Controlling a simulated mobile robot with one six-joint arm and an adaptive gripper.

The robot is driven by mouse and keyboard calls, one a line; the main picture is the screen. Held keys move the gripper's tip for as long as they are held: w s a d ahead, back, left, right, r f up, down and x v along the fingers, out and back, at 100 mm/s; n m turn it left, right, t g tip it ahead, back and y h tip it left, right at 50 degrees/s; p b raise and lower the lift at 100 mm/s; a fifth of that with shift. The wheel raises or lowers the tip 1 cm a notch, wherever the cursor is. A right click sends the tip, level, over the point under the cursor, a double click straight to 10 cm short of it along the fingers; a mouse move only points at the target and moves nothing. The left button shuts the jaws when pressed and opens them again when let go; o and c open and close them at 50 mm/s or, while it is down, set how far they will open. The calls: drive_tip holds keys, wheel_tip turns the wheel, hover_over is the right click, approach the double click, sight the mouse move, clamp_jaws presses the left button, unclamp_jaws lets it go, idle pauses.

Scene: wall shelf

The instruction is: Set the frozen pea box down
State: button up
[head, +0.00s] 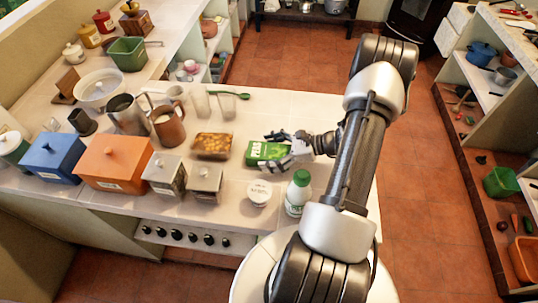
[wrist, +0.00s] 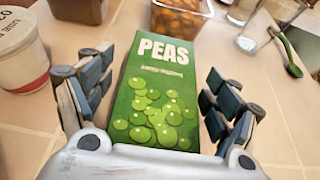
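The frozen pea box (head: 265,153) is green with white "PEAS" lettering and a picture of peas. In the head view it is at the right part of the white counter and looks to rest on it. In the wrist view the box (wrist: 158,85) fills the middle, between the two fingers. My gripper (head: 296,146) reaches in from the right. In the wrist view my gripper (wrist: 155,95) is open, with one finger on each side of the box and a narrow gap of counter showing on both sides. The box's lower end is hidden behind the gripper body.
A clear food tub (head: 212,145) is left of the box. Glasses (head: 227,104) and a green spoon (head: 232,95) are behind. Free counter lies behind the box, toward the right edge.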

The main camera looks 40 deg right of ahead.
sight(269, 151)
drive_tip(key=c, duration=1.2)
drive_tip(key=shift+c, duration=0.2)
drive_tip(key=shift+r, duration=0.15)
wheel_tip(269, 151, up, 20)
drive_tip(key=p, duration=0.4)
